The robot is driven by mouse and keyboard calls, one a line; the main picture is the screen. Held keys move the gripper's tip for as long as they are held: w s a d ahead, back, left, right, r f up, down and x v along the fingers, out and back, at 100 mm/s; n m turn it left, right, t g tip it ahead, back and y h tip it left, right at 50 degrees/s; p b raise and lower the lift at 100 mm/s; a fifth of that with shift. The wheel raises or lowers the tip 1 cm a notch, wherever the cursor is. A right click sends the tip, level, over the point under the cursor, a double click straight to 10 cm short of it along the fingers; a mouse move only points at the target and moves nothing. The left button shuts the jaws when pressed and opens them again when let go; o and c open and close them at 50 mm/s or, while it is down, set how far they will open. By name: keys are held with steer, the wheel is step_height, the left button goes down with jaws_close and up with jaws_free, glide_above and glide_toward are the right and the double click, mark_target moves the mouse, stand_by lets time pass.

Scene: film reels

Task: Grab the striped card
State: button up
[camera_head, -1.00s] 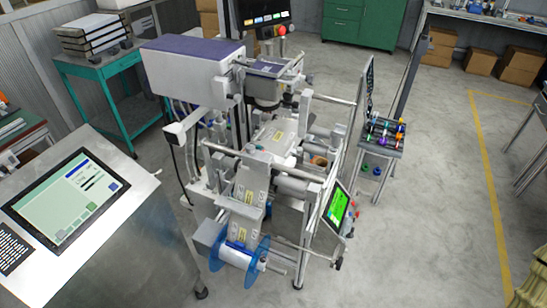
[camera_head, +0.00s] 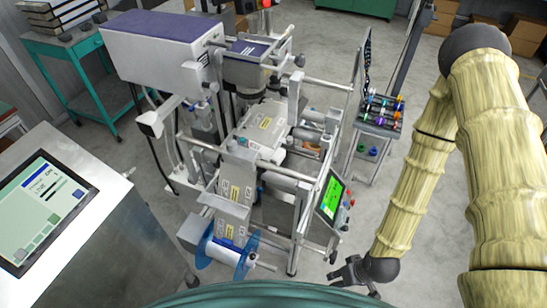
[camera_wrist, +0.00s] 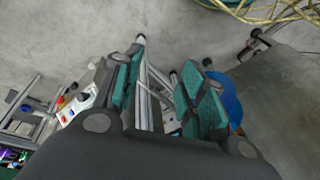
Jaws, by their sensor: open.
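I cannot pick out a striped card with certainty in the current views. My gripper (camera_head: 356,274) hangs low at the bottom of the head view, right of the machine's blue-flanged reel (camera_head: 224,252) and apart from it. In the wrist view, my gripper (camera_wrist: 163,82) has its two teal-padded fingers apart, with nothing held between them. Metal rails of the machine show beyond the fingers, and a blue disc (camera_wrist: 229,98) shows behind the right finger.
The labelling machine (camera_head: 265,130) fills the middle. A console with a screen (camera_head: 40,212) stands at the left. A small stand (camera_head: 380,117) with colourful items is right of the machine. A green screen (camera_head: 330,199) juts from the machine's right side. Grey floor is open at the right.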

steer(key=w+a+r+n+t+y+b, duration=0.1)
steer(key=w+r+n+t+y, duration=0.3)
steer(key=w, duration=0.6)
steer(key=w+a+r+n+g+b, duration=0.1)
steer(key=w+r+n+b, duration=0.15)
steer(key=w+n, duration=0.55)
steer(key=w+r+n+t+y+b, duration=0.15)
steer(key=w+r+n, duration=0.25)
steer(key=w, duration=0.7)
steer(key=n+y+b, duration=0.1)
steer(key=n+y, duration=0.3)
steer(key=n, duration=0.8)
glide_toward(282, 157)
steer(key=shift+g, duration=0.25)
steer(key=b+x, duration=0.3)
steer(key=x, duration=0.4)
steer(key=shift+w+a+f+b, duration=0.1)
steer(key=shift+a+f+b, duration=0.15)
steer(key=shift+f+b, duration=0.05)
steer(key=shift+w+a+f+m+b, duration=0.15)
steer(key=shift+w+a+b, duration=0.1)
steer(key=shift+a, duration=0.15)
steer(key=shift+w+a+f+m+b, duration=0.1)
steer(key=shift+w+a+m+b, duration=0.05)
steer(key=shift+a+b, duration=0.15)
steer(key=shift+r, duration=0.1)
steer(key=shift+c, duration=0.5)
